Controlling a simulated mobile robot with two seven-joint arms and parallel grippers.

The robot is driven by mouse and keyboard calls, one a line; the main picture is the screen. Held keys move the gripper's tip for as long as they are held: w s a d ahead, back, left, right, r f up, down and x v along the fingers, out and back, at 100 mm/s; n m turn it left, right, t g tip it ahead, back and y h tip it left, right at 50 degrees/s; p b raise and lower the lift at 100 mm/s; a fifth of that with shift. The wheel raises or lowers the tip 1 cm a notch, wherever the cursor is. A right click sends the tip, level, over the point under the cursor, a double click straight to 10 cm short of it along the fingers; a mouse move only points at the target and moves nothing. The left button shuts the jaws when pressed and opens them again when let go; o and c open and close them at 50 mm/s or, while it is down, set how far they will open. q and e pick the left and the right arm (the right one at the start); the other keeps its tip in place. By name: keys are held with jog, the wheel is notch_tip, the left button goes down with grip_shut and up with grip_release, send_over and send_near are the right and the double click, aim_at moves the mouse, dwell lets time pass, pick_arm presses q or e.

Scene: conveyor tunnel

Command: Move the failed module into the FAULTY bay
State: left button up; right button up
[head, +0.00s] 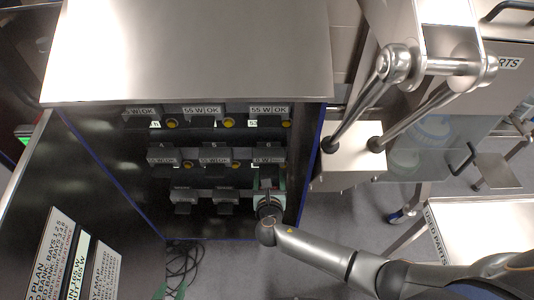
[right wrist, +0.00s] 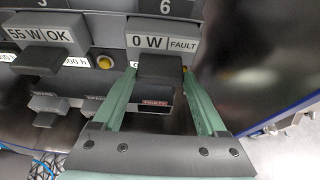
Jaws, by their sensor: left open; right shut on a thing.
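The failed module (right wrist: 162,38), labelled "0 W FAULT", sits in the right column of the cabinet's middle row, under the number 6. It also shows in the head view (head: 268,159). My right gripper (right wrist: 160,73) has its green fingers on both sides of the module's dark handle and is shut on it. In the head view the right gripper (head: 268,180) reaches up from below. The FAULTY bay (right wrist: 155,104), with a red label, is directly below the module, partly hidden behind the handle and fingers.
A "55 W OK" module (right wrist: 42,33) is immediately left of the failed one. More OK modules (head: 203,112) fill the top row. Two lower-row units (head: 222,196) are left of the FAULTY bay. An open door (head: 60,170) stands left; a white cart (head: 480,225) stands right.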

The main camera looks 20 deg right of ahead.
grip_shut()
jog(key=shift+s+a, duration=0.1)
jog(key=shift+s, duration=0.05)
jog(key=shift+s+a+p, duration=0.2)
jog(key=shift+s+p, duration=0.2)
jog(key=shift+s, duration=0.25)
jog(key=shift+s+a+p, duration=0.15)
jog(key=shift+s+p, duration=0.2)
jog(key=shift+s, duration=0.25)
jog(key=s+a+p, duration=0.2)
jog(key=s, duration=0.4)
jog(key=shift+s, duration=0.35)
